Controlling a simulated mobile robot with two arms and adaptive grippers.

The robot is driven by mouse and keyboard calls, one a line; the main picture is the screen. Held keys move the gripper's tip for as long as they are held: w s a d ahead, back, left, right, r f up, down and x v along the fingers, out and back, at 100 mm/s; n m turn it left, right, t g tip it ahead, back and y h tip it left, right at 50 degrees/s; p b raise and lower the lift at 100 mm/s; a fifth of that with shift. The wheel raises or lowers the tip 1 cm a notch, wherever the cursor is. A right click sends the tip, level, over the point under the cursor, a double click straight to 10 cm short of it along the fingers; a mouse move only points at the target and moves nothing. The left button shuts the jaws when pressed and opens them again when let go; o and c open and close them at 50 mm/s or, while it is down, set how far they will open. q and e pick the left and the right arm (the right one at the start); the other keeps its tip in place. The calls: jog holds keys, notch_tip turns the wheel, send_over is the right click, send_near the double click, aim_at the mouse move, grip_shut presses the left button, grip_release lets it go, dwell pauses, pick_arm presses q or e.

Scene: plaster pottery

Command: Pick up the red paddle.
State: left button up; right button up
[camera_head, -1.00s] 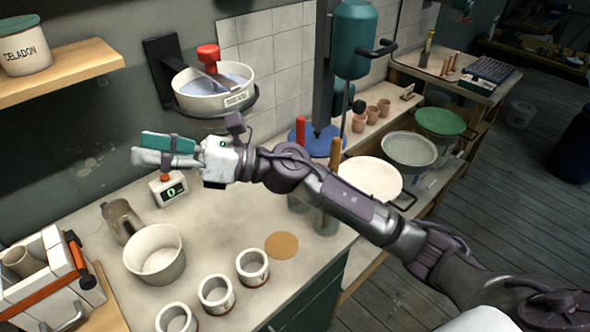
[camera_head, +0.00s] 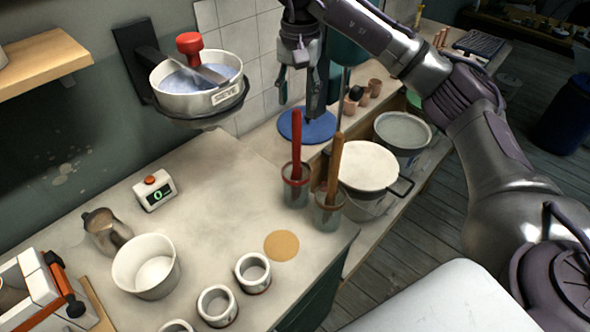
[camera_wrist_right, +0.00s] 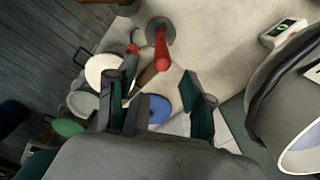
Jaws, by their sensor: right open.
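The red paddle (camera_head: 296,145) stands upright in a glass jar (camera_head: 295,190) near the right end of the counter; its lower end is inside the jar. In the right wrist view the red paddle (camera_wrist_right: 161,52) is seen from above, its handle end towards the camera. My right gripper (camera_head: 299,98) points down above and a little behind the paddle. It is open, with nothing between its fingers (camera_wrist_right: 152,88), and apart from the paddle. My left gripper is out of view.
A wooden-handled tool (camera_head: 335,160) stands in a second jar (camera_head: 329,210), close beside the paddle. A white-lidded bucket (camera_head: 370,168) is at right. Counter (camera_head: 230,180) left of the jars is clear.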

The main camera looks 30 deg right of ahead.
aim_at(298, 110)
notch_tip(298, 110, down, 4)
jog(key=shift+w+f, duration=0.1)
jog(key=shift+f, duration=0.15)
jog(key=shift+a+f+p, duration=0.15)
jog(key=shift+f+p, duration=0.15)
jog(key=shift+f, duration=0.2)
notch_tip(298, 110, down, 4)
jog(key=shift+f+p, duration=0.1)
jog(key=shift+p, duration=0.85)
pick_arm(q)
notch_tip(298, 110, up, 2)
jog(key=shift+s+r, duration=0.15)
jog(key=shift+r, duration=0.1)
pick_arm(e)
grip_shut()
